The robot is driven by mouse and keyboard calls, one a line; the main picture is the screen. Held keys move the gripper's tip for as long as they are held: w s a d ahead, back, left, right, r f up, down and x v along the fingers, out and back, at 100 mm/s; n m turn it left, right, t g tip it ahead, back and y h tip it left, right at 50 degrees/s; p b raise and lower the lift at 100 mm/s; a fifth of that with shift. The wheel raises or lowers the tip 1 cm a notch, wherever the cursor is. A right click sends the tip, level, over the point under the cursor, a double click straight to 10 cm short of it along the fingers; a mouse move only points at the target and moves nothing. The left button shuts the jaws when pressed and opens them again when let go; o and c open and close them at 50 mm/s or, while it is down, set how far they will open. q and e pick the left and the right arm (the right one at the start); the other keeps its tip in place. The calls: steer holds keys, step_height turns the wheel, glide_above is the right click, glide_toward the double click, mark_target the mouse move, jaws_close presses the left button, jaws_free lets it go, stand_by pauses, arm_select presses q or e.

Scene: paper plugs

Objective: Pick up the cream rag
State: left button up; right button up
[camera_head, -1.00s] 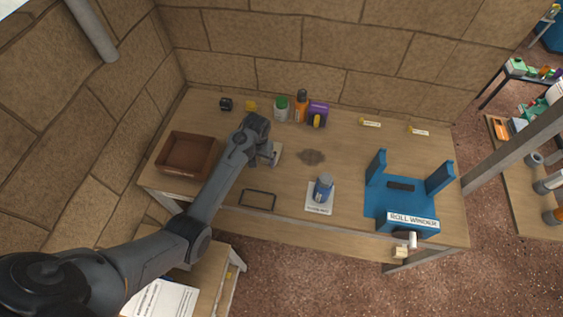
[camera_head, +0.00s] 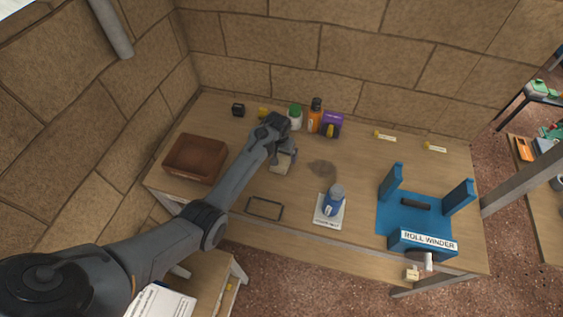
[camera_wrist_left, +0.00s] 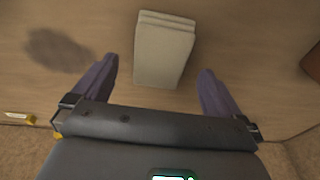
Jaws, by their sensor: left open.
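The cream rag (camera_wrist_left: 163,50) is a folded, pale block lying on the wooden table. In the left wrist view it sits ahead of and between the two purple fingers of my left gripper (camera_wrist_left: 157,90), apart from both. In the head view the rag (camera_head: 281,164) lies just in front of my left gripper (camera_head: 287,149), which partly covers it. The left gripper is open and empty. My right gripper is in neither view.
A brown tray (camera_head: 170,172) is at the left. A blue roll winder (camera_head: 430,242) stands at the right. A blue bottle (camera_head: 334,203) stands on a white card in front. Bottles and a purple box (camera_head: 333,122) line the back. A dark stain (camera_head: 322,168) marks the table.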

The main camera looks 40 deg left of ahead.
mark_target(281, 159)
arm_select(q)
steer(key=shift+w+a+f+b, duration=0.1)
steer(key=shift+w+f+b, duration=0.1)
steer(key=shift+f, duration=0.65)
steer(key=shift+w+f+b, duration=0.1)
steer(key=shift+f+b, duration=0.05)
steer(key=shift+f, duration=0.65)
steer(key=shift+c, duration=0.5)
steer(key=c, duration=1)
steer(key=shift+r, duration=0.2)
steer(key=shift+r+p, duration=0.65)
steer(key=shift+p, duration=0.25)
step_height(281, 159, up, 26)
steer(key=p, duration=2.7)
steer(key=shift+r, duration=0.2)
